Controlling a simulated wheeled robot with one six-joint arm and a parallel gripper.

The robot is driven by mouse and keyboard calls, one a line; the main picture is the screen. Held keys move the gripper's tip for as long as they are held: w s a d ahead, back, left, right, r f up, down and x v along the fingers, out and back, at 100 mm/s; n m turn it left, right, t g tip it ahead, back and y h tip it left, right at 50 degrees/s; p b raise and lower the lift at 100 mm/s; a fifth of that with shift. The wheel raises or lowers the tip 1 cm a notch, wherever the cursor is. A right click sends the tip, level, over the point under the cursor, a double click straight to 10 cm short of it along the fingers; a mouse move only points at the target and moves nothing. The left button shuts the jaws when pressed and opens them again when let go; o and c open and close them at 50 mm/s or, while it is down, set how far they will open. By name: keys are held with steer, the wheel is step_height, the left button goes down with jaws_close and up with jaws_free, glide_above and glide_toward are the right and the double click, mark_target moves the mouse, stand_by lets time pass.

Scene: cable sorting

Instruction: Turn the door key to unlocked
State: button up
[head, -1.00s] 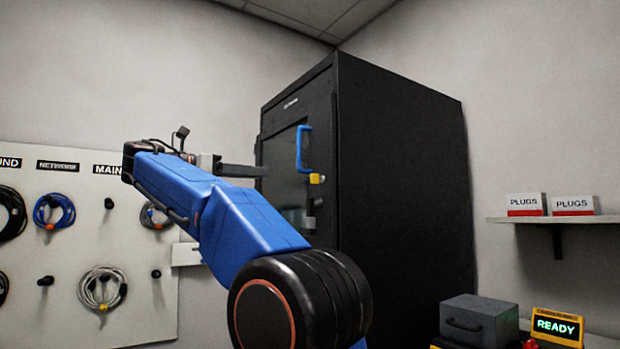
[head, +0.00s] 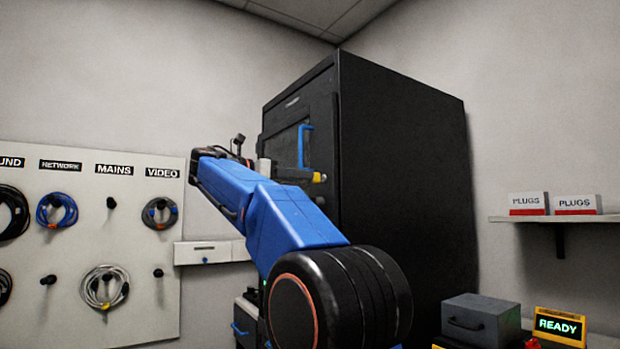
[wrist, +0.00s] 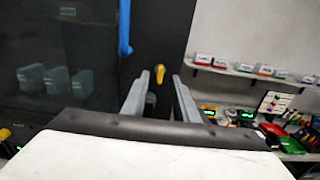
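The yellow door key (head: 318,177) is on the black cabinet's door, below the blue door handle (head: 301,147). In the wrist view the key (wrist: 160,73) stands about upright between the two grey fingers, beyond their tips. The blue handle (wrist: 125,28) is up and to the left of it there. My gripper (wrist: 160,78) is open, with a clear gap on both sides of the key.
The tall black cabinet (head: 405,160) has a dark glass door. Left is a board (head: 90,250) with hanging cables. A shelf (head: 560,218) holds boxes of plugs at right.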

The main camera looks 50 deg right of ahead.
mark_target(319, 178)
steer(key=shift+x, duration=1.9)
jaws_close()
